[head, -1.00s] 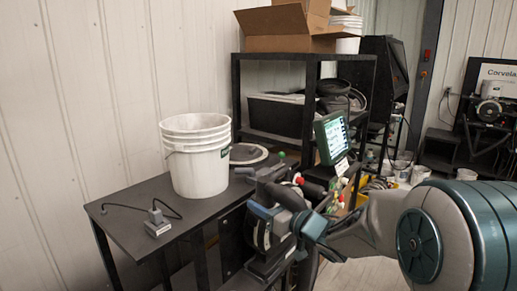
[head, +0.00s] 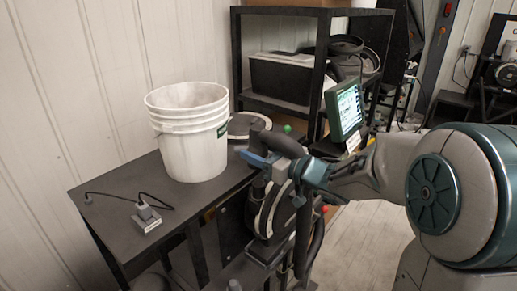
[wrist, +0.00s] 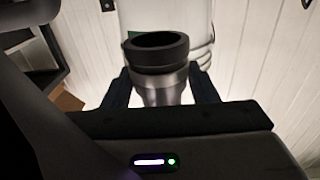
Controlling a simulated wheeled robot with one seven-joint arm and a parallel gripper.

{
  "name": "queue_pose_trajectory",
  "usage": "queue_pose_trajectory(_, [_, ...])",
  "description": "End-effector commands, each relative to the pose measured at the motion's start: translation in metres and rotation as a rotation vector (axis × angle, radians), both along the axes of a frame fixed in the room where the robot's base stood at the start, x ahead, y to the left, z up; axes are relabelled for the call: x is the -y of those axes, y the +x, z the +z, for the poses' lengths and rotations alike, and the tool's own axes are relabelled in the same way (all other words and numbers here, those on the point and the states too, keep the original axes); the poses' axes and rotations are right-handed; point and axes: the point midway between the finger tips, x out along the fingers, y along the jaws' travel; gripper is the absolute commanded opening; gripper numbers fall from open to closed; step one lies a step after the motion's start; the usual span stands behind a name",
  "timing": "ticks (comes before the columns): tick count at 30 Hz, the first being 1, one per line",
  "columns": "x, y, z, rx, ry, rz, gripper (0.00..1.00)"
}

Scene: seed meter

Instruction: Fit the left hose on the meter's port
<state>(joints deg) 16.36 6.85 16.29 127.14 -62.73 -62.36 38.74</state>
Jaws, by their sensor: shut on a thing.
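My gripper (head: 268,160) shows in the head view beside the bench's right end, at the end of my arm. In the wrist view its two dark fingers (wrist: 162,88) are closed on either side of a metal sleeve with a black ring-shaped open mouth, which looks like the hose end (wrist: 156,62). In the head view a black hose (head: 303,240) hangs down below my gripper. A dark round housing, probably the seed meter (head: 263,212), stands just below and partly behind my gripper. I cannot make out its port; my gripper and arm cover that area.
A white bucket (head: 190,140) stands on the dark bench (head: 105,190), close behind my gripper. A small grey box with a cable (head: 146,218) lies at the bench's left. A green-framed screen (head: 344,110) and a black shelf (head: 285,12) stand behind.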

Motion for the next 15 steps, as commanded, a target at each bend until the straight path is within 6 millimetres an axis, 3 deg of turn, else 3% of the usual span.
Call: queue_pose_trajectory(15, [-0.002, 0.0, -0.037, 0.0, 0.001, 0.003, 0.23])
